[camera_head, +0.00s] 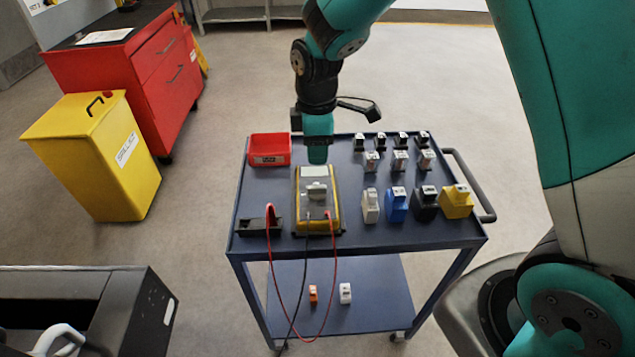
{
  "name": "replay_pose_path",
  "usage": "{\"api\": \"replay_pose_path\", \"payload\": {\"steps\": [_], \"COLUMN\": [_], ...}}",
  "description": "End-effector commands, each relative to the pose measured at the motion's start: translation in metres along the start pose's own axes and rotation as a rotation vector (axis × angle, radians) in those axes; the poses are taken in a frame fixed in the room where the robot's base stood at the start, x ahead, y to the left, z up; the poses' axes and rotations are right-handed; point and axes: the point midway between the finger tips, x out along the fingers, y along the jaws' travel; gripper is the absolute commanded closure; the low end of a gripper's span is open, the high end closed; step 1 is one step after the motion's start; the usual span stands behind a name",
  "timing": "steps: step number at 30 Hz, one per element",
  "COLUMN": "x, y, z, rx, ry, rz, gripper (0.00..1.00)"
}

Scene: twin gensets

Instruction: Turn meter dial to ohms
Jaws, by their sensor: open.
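The meter (304,213) lies on the blue cart's top, with a yellow border, a grey face and a pale display near its far end. My gripper (317,155) points down over the far end of the meter, beyond the dial in the picture. It is open with nothing seen in it. Its fingers are hard to make out, and I cannot tell its height above the meter.
The blue cart (365,236) carries a red bin (269,149) at left and several small blocks at right. A black holder (259,226) with a red probe sits left of the meter. The leads hang over the cart's front edge. A yellow bin (100,155) stands left.

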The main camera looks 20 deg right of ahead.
Motion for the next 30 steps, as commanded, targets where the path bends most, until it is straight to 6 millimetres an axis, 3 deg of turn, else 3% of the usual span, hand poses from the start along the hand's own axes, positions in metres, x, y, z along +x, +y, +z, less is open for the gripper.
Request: {"api": "replay_pose_path", "payload": {"steps": [6,13,18,27,28,30], "x": [0.051,0.09,0.104,0.106,0.106,0.106], "y": [-0.001,-0.001,-0.001,0.0,0.0,0.0], "z": [0.001,0.0,0.0,0.0,0.0,0.0], "rx": [0.0,0.001,0.001,0.001,0.001,0.001], "ry": [-0.003,-0.001,0.001,0.002,0.001,0.001], "rz": [-0.005,-0.002,0.0,0.001,0.001,0.001], "gripper": [0.6,0.6,0.6,0.6,0.62,0.78]}}
